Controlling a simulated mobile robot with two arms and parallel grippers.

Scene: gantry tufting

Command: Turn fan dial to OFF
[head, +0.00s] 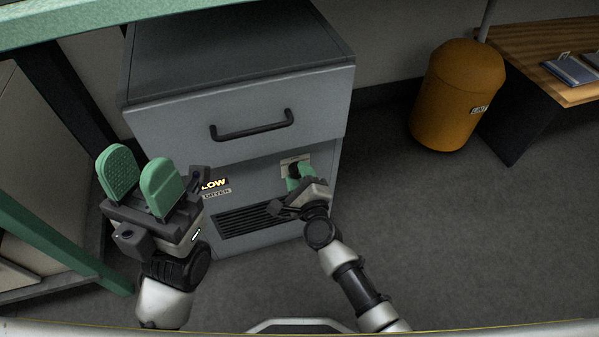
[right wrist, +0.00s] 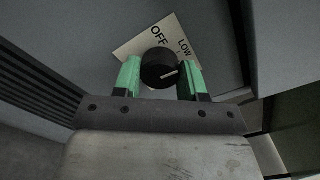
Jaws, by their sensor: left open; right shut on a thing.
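The fan dial is a black round knob (right wrist: 159,69) on a pale label plate (right wrist: 130,49) with the words OFF and LOW visible. Its light pointer mark faces the lower right in the right wrist view, not toward OFF. In the head view the dial (head: 294,170) is partly hidden by my right gripper. My right gripper (right wrist: 160,76) has its green fingers on both sides of the knob and is shut on it; it also shows in the head view (head: 297,177). My left gripper (head: 140,180) is open and empty, in front of the cabinet's left side.
An orange bin (head: 457,95) and wooden table (head: 540,45) stand right. Green frame bars run along the left.

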